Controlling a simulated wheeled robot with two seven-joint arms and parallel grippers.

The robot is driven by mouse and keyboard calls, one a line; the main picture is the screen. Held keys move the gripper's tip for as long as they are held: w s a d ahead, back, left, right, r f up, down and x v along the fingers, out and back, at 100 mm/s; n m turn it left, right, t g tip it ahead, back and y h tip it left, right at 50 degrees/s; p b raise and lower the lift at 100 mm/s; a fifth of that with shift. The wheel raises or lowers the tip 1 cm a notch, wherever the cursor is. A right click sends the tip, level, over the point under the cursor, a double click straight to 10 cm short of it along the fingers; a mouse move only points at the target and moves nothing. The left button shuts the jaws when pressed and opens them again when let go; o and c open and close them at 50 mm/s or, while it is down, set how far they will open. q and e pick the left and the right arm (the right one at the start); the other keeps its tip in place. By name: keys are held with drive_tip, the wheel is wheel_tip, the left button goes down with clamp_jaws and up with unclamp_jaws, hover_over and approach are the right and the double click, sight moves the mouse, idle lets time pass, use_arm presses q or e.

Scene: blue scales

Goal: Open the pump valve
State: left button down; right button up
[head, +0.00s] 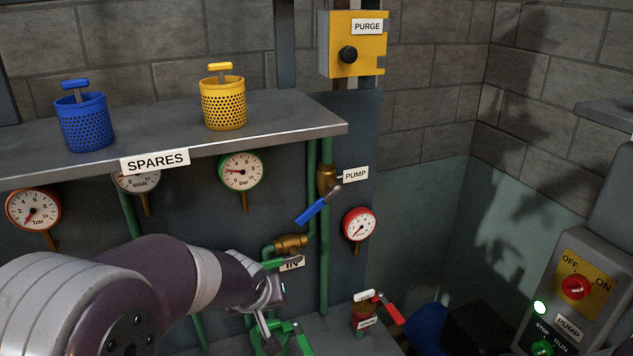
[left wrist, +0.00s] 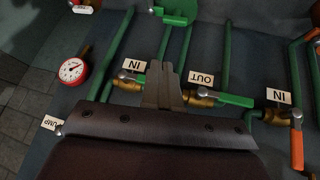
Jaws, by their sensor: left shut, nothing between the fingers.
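The pump valve has a brass body (head: 327,180) on a green vertical pipe, beside the white PUMP label (head: 356,174). Its blue lever (head: 318,205) slants down to the left, across the pipe. In the left wrist view the PUMP label (left wrist: 50,123) is at the left edge, and the blue lever is not visible. My left gripper (head: 266,328) is below and left of the pump valve, apart from it. In the left wrist view its fingers (left wrist: 162,85) are shut and empty, in front of the pipes between the IN and OUT labels. My right gripper is not in view.
A brass valve (head: 290,243) with the IN label (head: 291,263) is near my left wrist. A red gauge (head: 360,224) hangs right of the pump pipe. A shelf (head: 290,125) juts out above. A red-levered valve (head: 366,312) and a control box (head: 577,300) stand lower right.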

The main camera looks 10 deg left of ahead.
use_arm(q)
drive_tip(key=w+r+n+t+p, duration=0.25)
drive_tip(key=w+r, duration=0.25)
drive_tip(key=r, duration=0.3)
drive_tip(key=w+r+n+t+p, duration=0.25)
drive_tip(key=w+r, duration=0.25)
drive_tip(key=r, duration=0.4)
drive_tip(key=b, duration=0.2)
approach(318, 205)
drive_tip(key=w+a+f, duration=0.4)
drive_tip(key=a, duration=0.1)
drive_tip(key=shift+d+f+g+b, duration=0.3)
drive_tip(key=shift+d+f+g, duration=0.05)
drive_tip(key=shift+d+g, duration=0.05)
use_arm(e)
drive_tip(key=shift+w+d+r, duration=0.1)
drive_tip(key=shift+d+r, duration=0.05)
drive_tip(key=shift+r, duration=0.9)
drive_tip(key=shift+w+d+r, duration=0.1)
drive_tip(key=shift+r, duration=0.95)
